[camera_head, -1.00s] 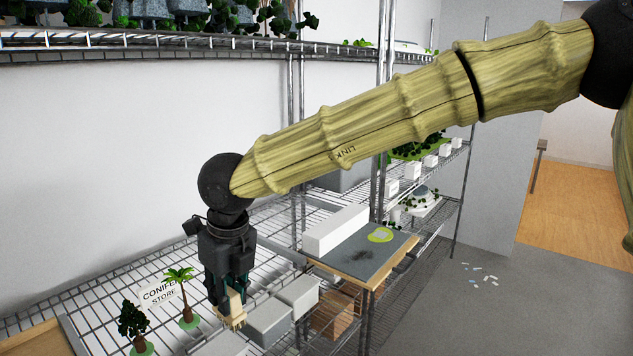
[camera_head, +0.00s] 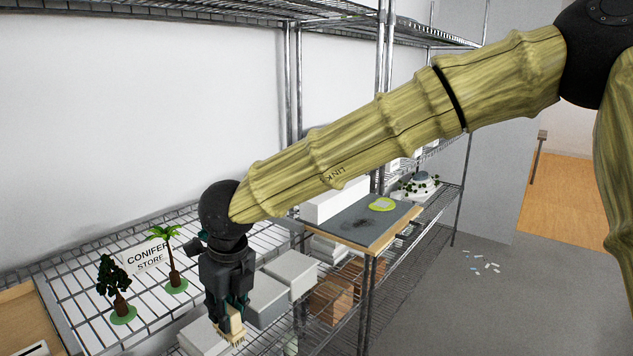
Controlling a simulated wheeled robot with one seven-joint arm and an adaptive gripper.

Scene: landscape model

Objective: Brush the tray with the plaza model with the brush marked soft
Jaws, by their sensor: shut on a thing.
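My gripper (camera_head: 228,305) points down and is shut on a pale wooden brush (camera_head: 233,331) with light bristles at its lower end. No marking on the brush can be read. A grey board with a wooden edge (camera_head: 392,239), a tray by its look, lies on the rack to the right of my gripper, well apart from the brush. It bears a long white block (camera_head: 335,200), a yellow-green disc (camera_head: 382,204) and a dark smudge (camera_head: 360,224). I cannot tell whether this is the plaza model.
Grey-white boxes (camera_head: 290,272) stand just right of my gripper. Two small model trees (camera_head: 116,288) (camera_head: 172,260) and a "CONIFER STORE" sign (camera_head: 149,255) stand left on the wire shelf. A white domed model (camera_head: 421,184) sits farther back. Small scraps (camera_head: 484,267) lie on the open floor.

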